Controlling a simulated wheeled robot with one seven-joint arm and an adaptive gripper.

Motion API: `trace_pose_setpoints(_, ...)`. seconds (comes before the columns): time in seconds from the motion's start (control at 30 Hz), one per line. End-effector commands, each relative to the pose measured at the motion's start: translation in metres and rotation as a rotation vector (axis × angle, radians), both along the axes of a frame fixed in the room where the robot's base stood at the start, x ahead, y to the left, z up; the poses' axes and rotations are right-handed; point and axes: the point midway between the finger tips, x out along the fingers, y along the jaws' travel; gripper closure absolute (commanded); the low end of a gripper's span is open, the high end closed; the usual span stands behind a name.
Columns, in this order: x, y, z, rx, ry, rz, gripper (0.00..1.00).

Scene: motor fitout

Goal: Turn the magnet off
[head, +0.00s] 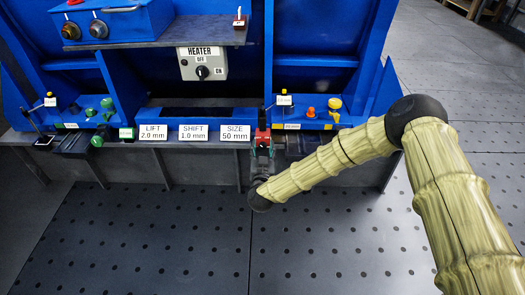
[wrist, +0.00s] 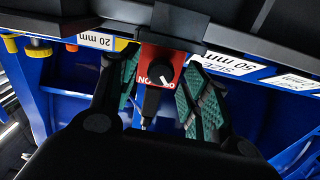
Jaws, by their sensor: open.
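The magnet switch is a red plate (wrist: 172,57) with a round black knob (wrist: 158,72) and white lettering, seen upside down in the wrist view. The knob bears a white pointer mark and covers part of the lettering, so I cannot tell its setting. In the head view the red part (head: 263,132) shows small at the bench edge, right of the SIZE label. My gripper (wrist: 161,68) is open, its green-padded fingers on either side of the knob with gaps. It also shows in the head view (head: 262,146), where my arm partly hides the area.
A HEATER panel (head: 203,63) with a knob is on the blue frame above. White labels LIFT (head: 153,132), SHIFT (head: 193,132) and SIZE (head: 235,132) line the front edge. Orange (head: 311,112) and yellow (head: 335,103) knobs stand to the right. Perforated floor in front is clear.

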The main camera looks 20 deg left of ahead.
Motion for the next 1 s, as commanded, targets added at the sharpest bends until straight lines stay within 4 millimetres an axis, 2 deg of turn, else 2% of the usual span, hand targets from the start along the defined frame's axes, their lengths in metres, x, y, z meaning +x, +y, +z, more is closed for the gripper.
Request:
trace_pose_setpoints(0.2,0.0003,0.0001,0.0002,0.0,0.0,0.0,0.53)
trace_pose_setpoints(0.27,0.0002,0.0,0.0002,0.0,0.0,0.0,0.62)
trace_pose_setpoints(0.47,0.0001,0.0,0.0,0.0,0.0,0.0,0.98)
trace_pose_setpoints(0.77,0.0,-0.0003,0.0005,0.021,0.007,0.0,0.98)
trace_pose_setpoints(1.0,0.0001,-0.0007,0.0019,0.127,0.037,-0.001,0.98)
